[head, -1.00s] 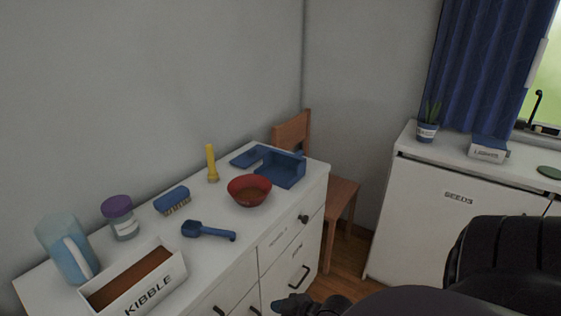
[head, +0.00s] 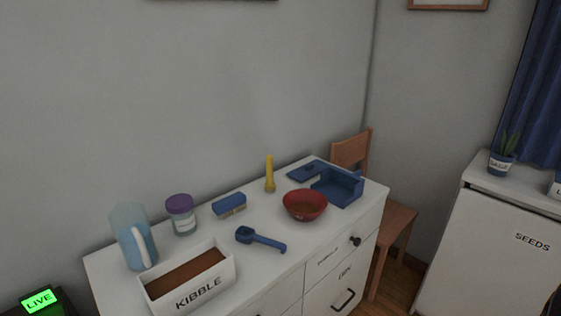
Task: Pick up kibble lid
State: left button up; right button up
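A white box labelled KIBBLE (head: 188,280) stands open at the front left of the white dresser, with brown kibble showing inside. No lid lies on it. A flat blue piece with a small raised knob (head: 305,171) lies at the back right of the dresser top, beside a blue dustpan-like tray (head: 338,187). It may be the kibble lid, but I cannot tell for sure. Neither of my grippers shows in the head view now.
On the dresser top (head: 265,272) stand a light blue pitcher (head: 130,238), a purple-capped jar (head: 181,215), a blue brush (head: 229,204), a yellow flashlight (head: 269,175), a red bowl (head: 305,205) and a blue scoop (head: 260,239). A wooden chair (head: 392,222) is beyond its right end.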

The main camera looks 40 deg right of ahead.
aim_at(305, 172)
jog(key=z, duration=1.4)
